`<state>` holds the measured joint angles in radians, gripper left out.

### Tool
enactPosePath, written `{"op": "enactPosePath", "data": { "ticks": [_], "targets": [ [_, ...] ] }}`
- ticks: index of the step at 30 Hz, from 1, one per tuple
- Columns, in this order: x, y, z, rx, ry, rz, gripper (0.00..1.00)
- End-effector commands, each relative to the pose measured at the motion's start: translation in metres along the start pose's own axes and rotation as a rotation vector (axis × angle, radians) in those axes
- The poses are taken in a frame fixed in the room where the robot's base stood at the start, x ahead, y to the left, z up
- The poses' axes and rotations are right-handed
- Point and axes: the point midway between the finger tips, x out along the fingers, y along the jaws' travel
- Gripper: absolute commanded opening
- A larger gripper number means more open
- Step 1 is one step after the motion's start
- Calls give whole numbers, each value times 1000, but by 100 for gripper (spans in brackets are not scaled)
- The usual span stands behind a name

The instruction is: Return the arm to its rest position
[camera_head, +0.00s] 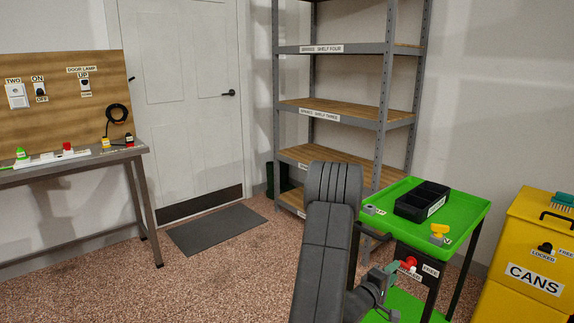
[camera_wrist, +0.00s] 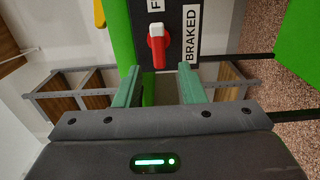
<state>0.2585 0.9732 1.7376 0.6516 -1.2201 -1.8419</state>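My gripper (camera_head: 388,276) is low in front of the green cart (camera_head: 462,209), near the dark panel on the cart's side. My dark grey arm reaches down the middle of the head view. In the wrist view, the two green fingers of my gripper (camera_wrist: 159,76) stand apart with nothing held between them. A red knob (camera_wrist: 157,47) with a white part sits on the dark panel just beyond the fingertips; it also shows in the head view (camera_head: 409,262). I cannot tell whether the fingers touch it. The label "BRAKED" (camera_wrist: 191,38) is beside it.
A black divided bin (camera_head: 422,201) and a yellow-topped item (camera_head: 439,232) stand on the cart. A yellow cans chest (camera_head: 530,255) is at the right, metal shelving (camera_head: 345,122) behind. A workbench (camera_head: 75,163) is at the left. Floor around the dark mat (camera_head: 216,229) is clear.

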Motion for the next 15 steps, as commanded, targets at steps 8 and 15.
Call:
{"op": "enactPosePath", "data": {
  "ticks": [8, 15],
  "targets": [
    [57, 0, 1, 2, -3, 3, 36],
    [61, 1, 0, 181, 0, 1, 36]
  ]
}}
